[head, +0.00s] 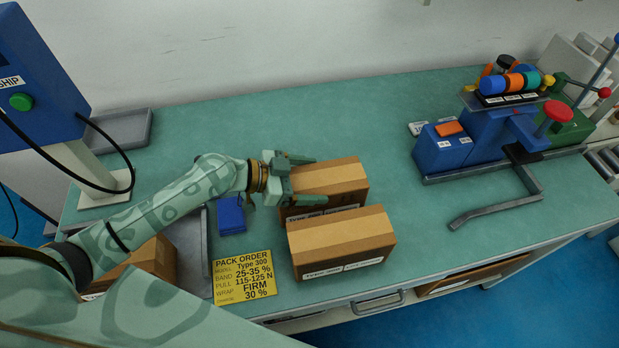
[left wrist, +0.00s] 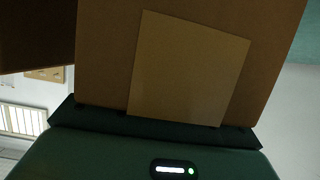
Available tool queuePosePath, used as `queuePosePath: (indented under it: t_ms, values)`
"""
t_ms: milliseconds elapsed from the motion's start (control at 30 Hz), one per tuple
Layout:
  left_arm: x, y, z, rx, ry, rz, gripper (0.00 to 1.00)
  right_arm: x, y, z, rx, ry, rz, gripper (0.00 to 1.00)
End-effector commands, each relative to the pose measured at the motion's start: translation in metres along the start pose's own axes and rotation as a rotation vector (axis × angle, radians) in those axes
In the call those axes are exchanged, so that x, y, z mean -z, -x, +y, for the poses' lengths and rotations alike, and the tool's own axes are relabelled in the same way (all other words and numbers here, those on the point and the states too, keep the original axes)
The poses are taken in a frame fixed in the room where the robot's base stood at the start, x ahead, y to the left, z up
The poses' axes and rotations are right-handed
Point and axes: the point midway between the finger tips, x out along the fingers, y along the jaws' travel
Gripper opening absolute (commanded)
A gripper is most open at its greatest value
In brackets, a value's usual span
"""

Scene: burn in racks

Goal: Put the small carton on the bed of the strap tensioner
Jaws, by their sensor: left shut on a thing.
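A small brown carton (head: 335,177) with a lighter tape band sits on the green bench, behind a second similar carton (head: 342,243). My left gripper (head: 308,181) reaches in from the left and is shut on the rear carton, one finger along each side. I cannot tell if this carton is clear of the bench. In the left wrist view its brown face (left wrist: 105,75) with a paler patch fills the space before the gripper. The strap tensioner (head: 487,135), blue with coloured rings and a red knob, stands at the right rear. My right gripper is not in view.
A yellow pack order card (head: 244,277) and a blue block (head: 231,215) lie left of the cartons. A bent grey bar (head: 497,209) juts out before the tensioner. The bench between cartons and tensioner is clear.

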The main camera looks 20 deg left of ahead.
Motion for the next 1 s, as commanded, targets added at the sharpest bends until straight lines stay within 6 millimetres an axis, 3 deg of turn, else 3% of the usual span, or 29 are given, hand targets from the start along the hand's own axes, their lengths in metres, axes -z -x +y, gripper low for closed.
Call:
queuePosePath:
  t_ms: [200,233,300,633,1000]
  values:
    - [-0.001,-0.001,-0.001,0.001,-0.001,0.004,0.11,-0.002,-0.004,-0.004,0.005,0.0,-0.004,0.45]
    - [-0.003,-0.001,0.0,0.0,0.0,-0.001,0.87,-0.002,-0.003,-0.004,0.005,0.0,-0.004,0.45]
    - [-0.002,-0.001,0.0,0.0,0.0,-0.001,1.0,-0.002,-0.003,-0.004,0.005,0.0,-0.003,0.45]
    - [0.0,0.006,-0.001,0.002,-0.001,-0.002,1.0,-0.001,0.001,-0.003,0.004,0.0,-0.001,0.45]
    - [-0.002,0.088,0.001,-0.001,-0.001,-0.005,1.0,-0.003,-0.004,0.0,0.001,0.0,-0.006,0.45]
